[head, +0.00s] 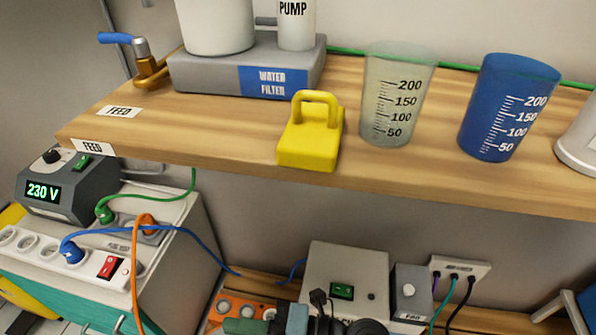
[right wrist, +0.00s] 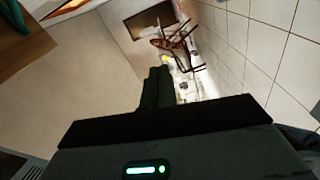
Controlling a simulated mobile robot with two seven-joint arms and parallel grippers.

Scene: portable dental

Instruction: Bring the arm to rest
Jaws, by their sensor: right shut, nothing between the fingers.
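My right gripper (head: 234,325) shows at the bottom edge of the head view, below the wooden shelf, with its dark green fingers pointing left. Its arm is mostly cut off by the frame. In the right wrist view the two fingers (right wrist: 158,74) lie together, shut, with nothing held. Beyond them are a pale wall, a tiled floor and a brown chair (right wrist: 174,42). My left gripper is not in view.
The wooden shelf (head: 225,140) bears a yellow block with a handle (head: 308,150), a clear measuring cup (head: 385,125), a blue cup (head: 490,140) and a water filter (head: 205,83). Below are a 230 V box (head: 75,190), a power strip (head: 30,257), cables and a grey box (head: 345,265).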

